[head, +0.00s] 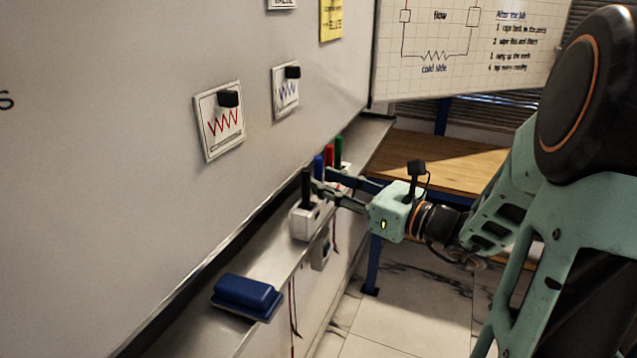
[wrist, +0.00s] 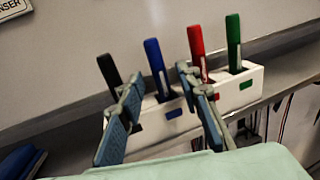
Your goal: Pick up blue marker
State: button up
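The blue marker (wrist: 155,62) stands upright in a white holder (wrist: 237,92), between the black marker (wrist: 107,72) and the red marker (wrist: 197,48). A green marker (wrist: 233,42) stands at the right end. In the head view the blue marker (head: 318,166) is partly hidden by my gripper (head: 321,181). My gripper (wrist: 160,82) is open, one finger on either side of the blue marker in the wrist view. The left finger overlaps the foot of the black marker; the right finger lies in front of the red marker's lower part. I cannot tell whether either finger touches a marker.
The holder stands on a metal ledge (head: 275,262) below the whiteboard (head: 130,150). A blue eraser (head: 247,293) lies nearer on the ledge. Framed cards (head: 219,135) hang on the board. A wooden bench (head: 450,165) stands behind on the right.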

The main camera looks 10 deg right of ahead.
jog(key=shift+x, duration=1.4)
jog(key=shift+d, duration=0.1)
grip_shut()
